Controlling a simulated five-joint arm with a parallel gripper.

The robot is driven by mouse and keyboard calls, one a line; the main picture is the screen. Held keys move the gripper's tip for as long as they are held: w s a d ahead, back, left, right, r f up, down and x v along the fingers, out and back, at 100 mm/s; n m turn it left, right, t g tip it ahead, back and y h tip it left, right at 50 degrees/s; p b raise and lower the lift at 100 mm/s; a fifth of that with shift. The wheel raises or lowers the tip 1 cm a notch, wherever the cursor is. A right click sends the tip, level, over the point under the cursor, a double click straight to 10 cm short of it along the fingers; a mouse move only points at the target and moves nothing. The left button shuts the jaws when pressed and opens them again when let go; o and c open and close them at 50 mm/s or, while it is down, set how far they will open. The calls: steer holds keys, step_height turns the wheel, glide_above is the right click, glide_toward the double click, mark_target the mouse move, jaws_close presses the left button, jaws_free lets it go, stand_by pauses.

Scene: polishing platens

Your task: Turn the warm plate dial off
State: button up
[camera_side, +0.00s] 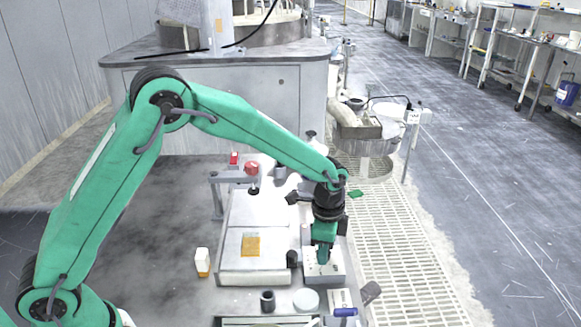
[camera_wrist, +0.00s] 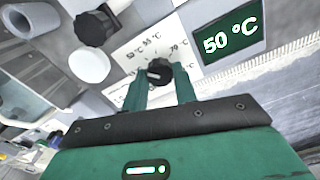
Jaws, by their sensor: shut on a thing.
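The black warm plate dial (camera_wrist: 158,70) sits on a white panel with printed temperature marks, some reading like 50, 55 and 70 °C. A light mark shows on the knob; which setting it points to is hard to tell. A dark green display (camera_wrist: 231,33) beside it reads 50 °C. My green gripper (camera_wrist: 160,88) is shut on the dial, one finger on each side of it. In the side view my gripper (camera_side: 323,257) points down at the small light grey box (camera_side: 334,280); the dial is hidden there.
Another black knob (camera_wrist: 95,27) and a white round cap (camera_wrist: 90,66) are close by on the left. In the side view, a flat plate with a yellow square (camera_side: 251,245) lies left of my gripper. A white bottle (camera_side: 203,260) and dark cup (camera_side: 267,301) stand nearby.

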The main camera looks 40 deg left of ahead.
steer(key=n, duration=0.4)
steer(key=shift+n, duration=0.3)
steer(key=n, duration=0.4)
steer(key=shift+n, duration=0.3)
steer(key=n, duration=0.4)
steer(key=shift+n, duration=0.3)
steer(key=n, duration=0.4)
steer(key=shift+n, duration=0.3)
steer(key=o, duration=1)
